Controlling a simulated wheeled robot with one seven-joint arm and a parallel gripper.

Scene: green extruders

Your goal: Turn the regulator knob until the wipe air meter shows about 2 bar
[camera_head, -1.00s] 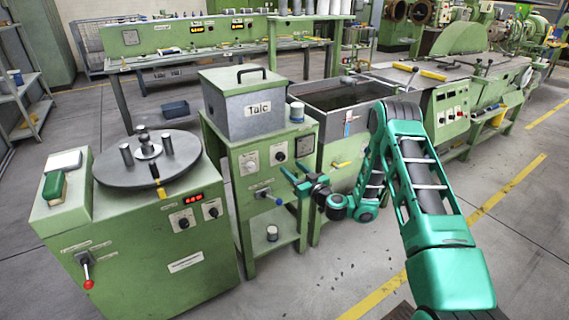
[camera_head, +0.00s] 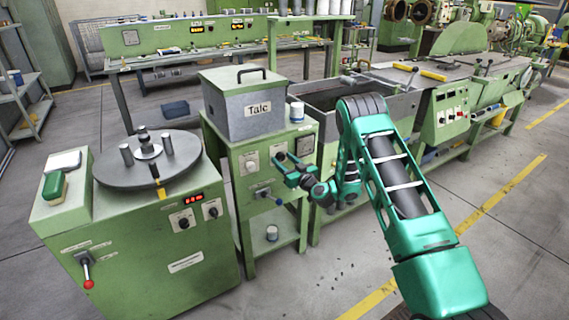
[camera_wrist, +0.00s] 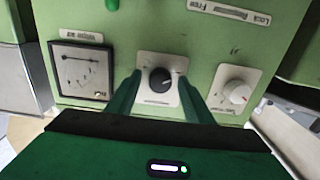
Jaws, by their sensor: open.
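The wipe air meter (camera_wrist: 80,72), a square dial with a dark frame, is at the left of the green panel in the wrist view. Its reading is too small to make out. It also shows on the talc cabinet in the head view (camera_head: 305,146). A black round knob (camera_wrist: 160,80) on a pale plate, apparently the regulator knob, is in the middle of the wrist view. My gripper (camera_wrist: 160,92) is open, with one finger on each side of this knob; I cannot tell whether they touch it. In the head view, my gripper (camera_head: 284,170) is at the cabinet front.
A light grey knob (camera_wrist: 238,92) sits on the panel right of the black one. The grey talc box (camera_head: 240,104) stands on the cabinet. A turntable machine (camera_head: 175,235) is to the left.

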